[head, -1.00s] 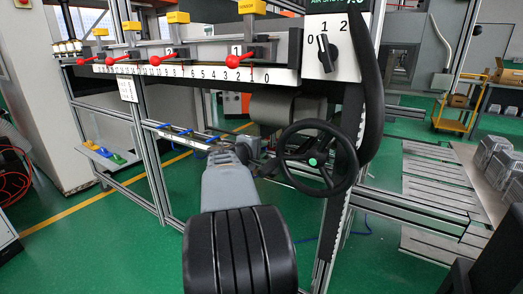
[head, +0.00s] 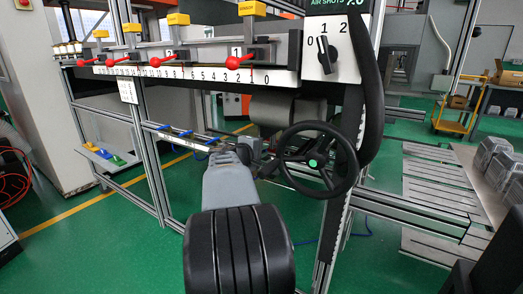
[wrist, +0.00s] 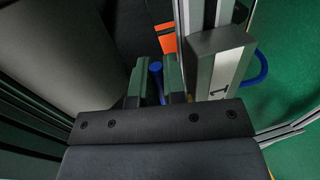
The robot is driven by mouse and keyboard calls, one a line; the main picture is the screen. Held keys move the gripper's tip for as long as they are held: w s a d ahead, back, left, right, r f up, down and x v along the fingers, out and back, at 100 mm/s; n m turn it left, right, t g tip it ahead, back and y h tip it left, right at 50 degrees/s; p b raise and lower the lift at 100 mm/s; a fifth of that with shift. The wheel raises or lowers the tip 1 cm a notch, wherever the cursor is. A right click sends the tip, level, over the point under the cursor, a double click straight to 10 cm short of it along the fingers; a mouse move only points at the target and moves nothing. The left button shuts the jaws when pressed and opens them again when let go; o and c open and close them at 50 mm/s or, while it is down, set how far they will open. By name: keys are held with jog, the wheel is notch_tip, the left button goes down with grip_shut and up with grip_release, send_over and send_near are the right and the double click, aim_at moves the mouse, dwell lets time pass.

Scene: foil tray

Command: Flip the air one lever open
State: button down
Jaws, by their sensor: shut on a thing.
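In the wrist view, my gripper (wrist: 154,82) has its two dark green-grey fingers shut on a slim blue lever (wrist: 156,68). The lever's end shows between the fingertips; its base is hidden. Just right of it stands a grey block with a white label reading 1 (wrist: 224,72). In the head view, my gripper (head: 246,148) is reached out low beneath the front panel, left of the black handwheel. My own arm hides most of the jaws and the held lever there. More blue levers (head: 175,130) lie on the rail to the left.
The black handwheel (head: 313,163) is close on the right. Above are red-knobbed levers (head: 233,63) over a numbered scale, and a rotary switch (head: 325,52). In the wrist view, a blue loop (wrist: 262,68) curves beyond the block. Open green floor lies left.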

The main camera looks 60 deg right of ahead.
jog(key=shift+g, duration=0.3)
jog(key=m+g, duration=0.1)
jog(key=g, duration=0.1)
jog(key=a+m+g, duration=0.1)
jog(key=m, duration=0.1)
jog(key=shift+w+g+y, duration=0.2)
jog(key=shift+g+y, duration=0.1)
jog(key=shift+g, duration=0.1)
jog(key=shift+w+a+m+g+y+p, duration=0.35)
jog(key=shift+a+m+g+y+p, duration=0.1)
jog(key=shift+m+g+y+p, duration=1.35)
jog(key=shift+w+a+m+g+y+p, duration=0.4)
jog(key=shift+m+g+y+p, duration=1.05)
jog(key=shift+p, duration=0.65)
jog(key=shift+w+a+m+g+y+p, duration=0.3)
jog(key=shift+a+m+g+y+p, duration=0.2)
jog(key=shift+m+g+y+p, duration=1.1)
jog(key=shift+m+g+p, duration=0.25)
jog(key=shift+m+p, duration=0.2)
jog(key=c, duration=1.5)
grip_release()
